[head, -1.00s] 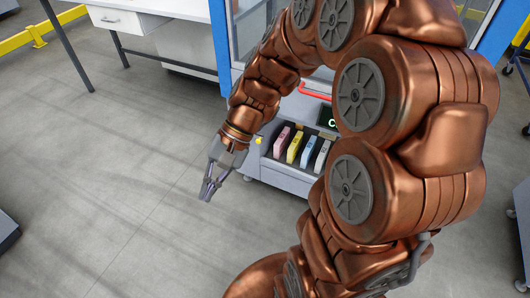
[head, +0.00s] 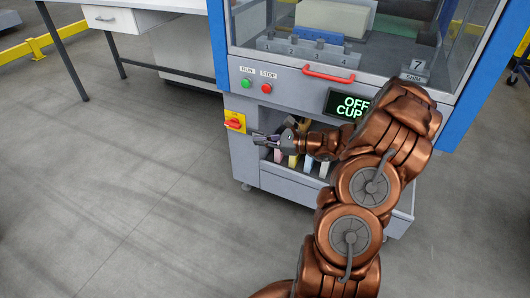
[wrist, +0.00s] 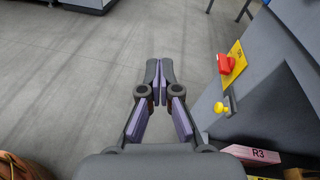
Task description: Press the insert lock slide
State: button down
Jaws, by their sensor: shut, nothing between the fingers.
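A small yellow knob (wrist: 221,107) on a dark metal piece sits on the grey machine face, right of my fingers in the wrist view. It looks like the lock slide, but I see no label on it. In the head view it cannot be made out near my gripper. My gripper (head: 256,138) is in front of the machine's lower left, just below the red switch, its fingers pointing left. In the wrist view my gripper (wrist: 159,68) is shut and empty, with a gap between it and the knob.
A red rotary switch (head: 234,123) on a yellow plate is close above my fingertips. Coloured inserts, one pink one marked R3 (wrist: 262,154), stand in the open bay. Green RUN (head: 247,84) and red STOP (head: 266,88) buttons and a red handle (head: 328,74) are above. Floor at left is clear.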

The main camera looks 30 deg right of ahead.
jog(key=s+d+f+m+t+h+b, duration=0.2)
jog(key=d+f+m, duration=0.4)
jog(key=d+f, duration=0.5)
jog(key=d+t+h+b, duration=0.1)
jog(key=d+h, duration=0.1)
jog(key=shift+d+f+h, duration=0.15)
jog(key=shift+f+h, duration=0.15)
jog(key=shift+h, duration=0.1)
jog(key=shift+w, duration=0.1)
jog(key=b+x, duration=0.4)
jog(key=x, duration=1)
jog(key=shift+r, duration=0.2)
